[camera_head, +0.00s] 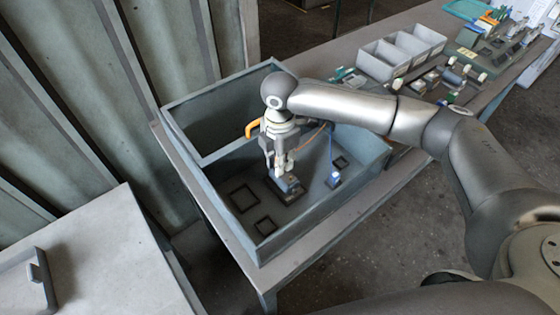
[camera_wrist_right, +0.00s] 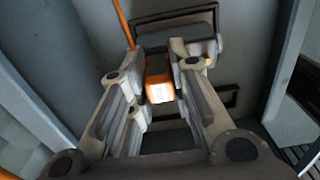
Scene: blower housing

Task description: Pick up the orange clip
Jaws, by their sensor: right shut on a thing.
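The orange clip (camera_wrist_right: 158,82) is a small orange block with a pale end face, seen between the fingers of my right gripper (camera_wrist_right: 162,86) in the right wrist view. The fingers are shut on it. In the head view, my right gripper (camera_head: 280,170) points down inside the grey-blue open housing (camera_head: 300,225), just above a small dark grey block (camera_head: 291,190) on its floor. The clip itself cannot be made out in the head view. My left gripper is not in view.
A blue connector (camera_head: 334,179) with a blue cable stands right of the gripper. A curved orange-yellow part (camera_head: 252,128) is beside the wrist. Housing walls surround the gripper. Grey bins (camera_head: 385,60) and small parts lie further along the bench.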

